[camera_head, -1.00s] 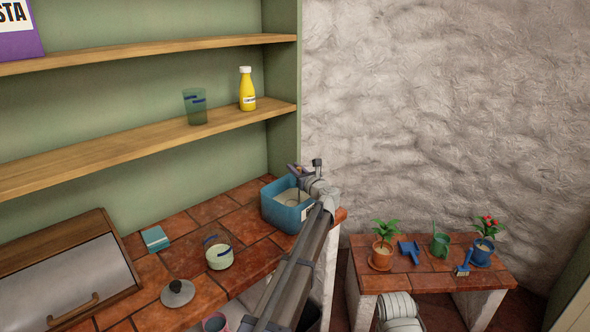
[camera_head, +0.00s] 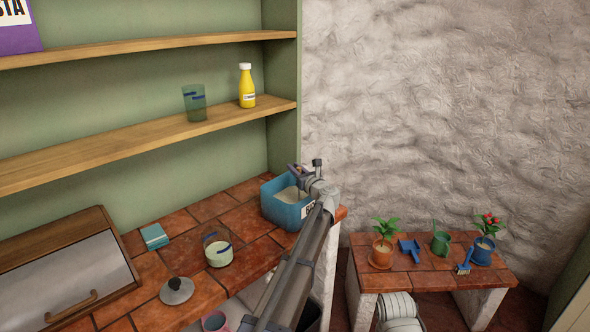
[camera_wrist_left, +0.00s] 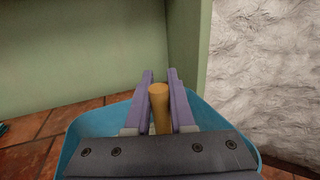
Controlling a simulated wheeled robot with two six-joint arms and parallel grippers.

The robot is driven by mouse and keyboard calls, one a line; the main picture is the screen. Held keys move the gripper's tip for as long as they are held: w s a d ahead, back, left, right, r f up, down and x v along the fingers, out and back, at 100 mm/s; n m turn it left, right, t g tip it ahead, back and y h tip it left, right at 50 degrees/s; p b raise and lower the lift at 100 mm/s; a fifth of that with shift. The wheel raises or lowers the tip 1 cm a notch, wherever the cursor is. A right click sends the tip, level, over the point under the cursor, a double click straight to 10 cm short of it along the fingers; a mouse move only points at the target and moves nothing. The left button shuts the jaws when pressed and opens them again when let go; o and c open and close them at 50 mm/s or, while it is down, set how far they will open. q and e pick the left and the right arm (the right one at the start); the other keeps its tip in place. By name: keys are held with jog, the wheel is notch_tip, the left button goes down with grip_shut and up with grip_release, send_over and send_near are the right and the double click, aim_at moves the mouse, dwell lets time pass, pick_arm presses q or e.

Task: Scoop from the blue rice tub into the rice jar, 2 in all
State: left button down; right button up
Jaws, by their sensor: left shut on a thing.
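The blue rice tub (camera_head: 285,214) stands at the right end of the tiled counter with pale rice inside. My left gripper (camera_head: 298,172) is over the tub. In the left wrist view, its purple fingers (camera_wrist_left: 160,100) are shut on a wooden handle (camera_wrist_left: 159,108), with the tub's blue wall (camera_wrist_left: 82,130) around and below. The scoop's bowl is hidden. The rice jar (camera_head: 219,250) is a clear jar with a blue mark and pale rice in its lower part. It stands open on the counter, left of the tub. My right gripper is not in view.
A grey lid with a knob (camera_head: 177,290) and a teal box (camera_head: 155,237) lie near the jar. A wooden bread box (camera_head: 70,275) is at the left. A glass (camera_head: 195,104) and yellow bottle (camera_head: 247,86) stand on the shelf above. A low bench (camera_head: 425,262) holds plants.

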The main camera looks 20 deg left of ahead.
pick_arm(q)
jog(key=shift+r, duration=0.1)
notch_tip(320, 180, up, 13)
jog(key=p, duration=1.3)
jog(key=s+a+f+b, duration=0.1)
jog(key=s+a, duration=0.3)
jog(key=s, duration=0.7)
jog(key=s+a+f+b, duration=0.1)
jog(key=s+a, duration=0.4)
jog(key=s, duration=0.6)
jog(key=s+a+f+b, duration=0.1)
jog(key=s+a, duration=0.4)
jog(key=s, duration=0.6)
jog(key=shift+s+a, duration=0.15)
jog(key=shift+s, duration=0.15)
